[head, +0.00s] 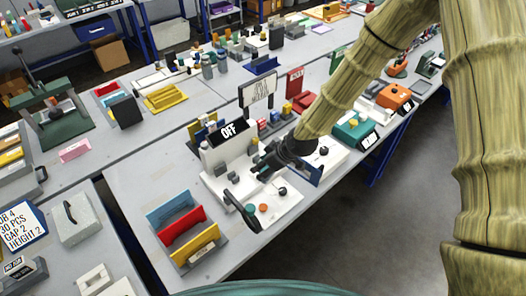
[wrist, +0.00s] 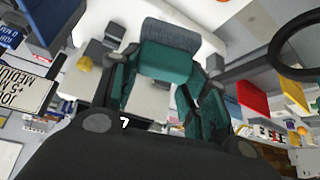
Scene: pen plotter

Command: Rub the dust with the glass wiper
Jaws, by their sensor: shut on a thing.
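My gripper (head: 262,165) reaches down over the white plotter (head: 222,192) in the head view. In the wrist view, my gripper (wrist: 165,75) is shut on a block with a rounded dark grey, felt-like end (wrist: 170,33), which looks like the glass wiper. Its grey end points away from my wrist, toward the plotter's white surface (wrist: 125,18). I cannot tell whether it touches that surface. In the head view, the held block is too small and dark to make out. I cannot make out dust in either view.
A sign reading OFF (head: 229,132) stands at the plotter's back. A black ring-shaped handle (head: 240,209) rises at its front. A holder with blue, red and yellow panels (head: 184,232) is at left. A teal box (head: 355,130) stands to the right. The floor beyond the table edge is clear.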

